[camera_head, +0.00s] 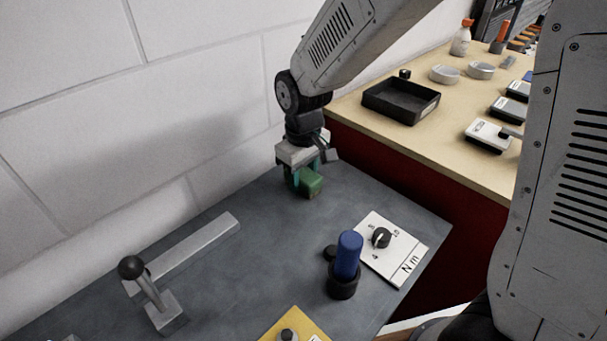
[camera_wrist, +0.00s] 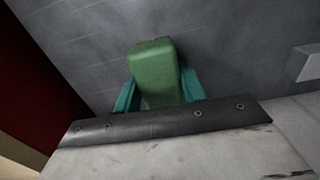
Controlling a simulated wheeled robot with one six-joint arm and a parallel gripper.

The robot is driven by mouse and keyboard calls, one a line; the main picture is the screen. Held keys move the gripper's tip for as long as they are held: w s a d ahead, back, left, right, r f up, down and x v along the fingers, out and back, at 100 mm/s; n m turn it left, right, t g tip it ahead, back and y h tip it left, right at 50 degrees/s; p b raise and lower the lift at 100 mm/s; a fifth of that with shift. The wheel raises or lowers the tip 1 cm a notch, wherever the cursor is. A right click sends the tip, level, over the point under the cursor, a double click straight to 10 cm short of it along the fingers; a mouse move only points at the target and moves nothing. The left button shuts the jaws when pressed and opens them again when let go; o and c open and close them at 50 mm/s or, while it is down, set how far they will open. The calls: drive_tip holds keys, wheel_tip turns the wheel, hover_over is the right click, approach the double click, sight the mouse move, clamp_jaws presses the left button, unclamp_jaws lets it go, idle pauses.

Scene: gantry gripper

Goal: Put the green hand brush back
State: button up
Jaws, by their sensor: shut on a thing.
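The green hand brush (camera_head: 311,184) is between the teal fingers of my gripper (camera_head: 302,182), near the back right corner of the dark grey table (camera_head: 255,262). In the wrist view the green block-like body of the brush (camera_wrist: 155,72) sits between the two teal fingertips (camera_wrist: 157,90), with the dark tabletop behind it. My gripper is shut on it. I cannot tell whether the brush touches the table. Its far side and underside are hidden.
A blue-handled tool stands upright in a black holder (camera_head: 343,286). A white dial plate (camera_head: 405,262), a ball-topped lever (camera_head: 165,312) and a grey bar (camera_head: 205,245) are on the table. A black tray (camera_head: 401,112) sits on the wooden bench beyond. A wall stands behind.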

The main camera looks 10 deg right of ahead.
sight(303, 173)
drive_tip(key=o, duration=0.9)
drive_tip(key=shift+o, duration=0.2)
drive_tip(key=shift+r, duration=0.1)
wheel_tip(303, 173, up, 12)
drive_tip(key=s+d+r+m, duration=0.2)
drive_tip(key=s+d+m, duration=0.1)
drive_tip(key=s+d, duration=0.5)
drive_tip(key=s+d+r+m+t, duration=0.1)
drive_tip(key=s+d+r+m, duration=0.1)
drive_tip(key=s+d, duration=0.6)
drive_tip(key=s+m, duration=0.1)
drive_tip(key=s, duration=0.5)
drive_tip(key=shift+s+m, duration=0.3)
drive_tip(key=shift+m, duration=0.1)
drive_tip(key=shift+d, duration=0.1)
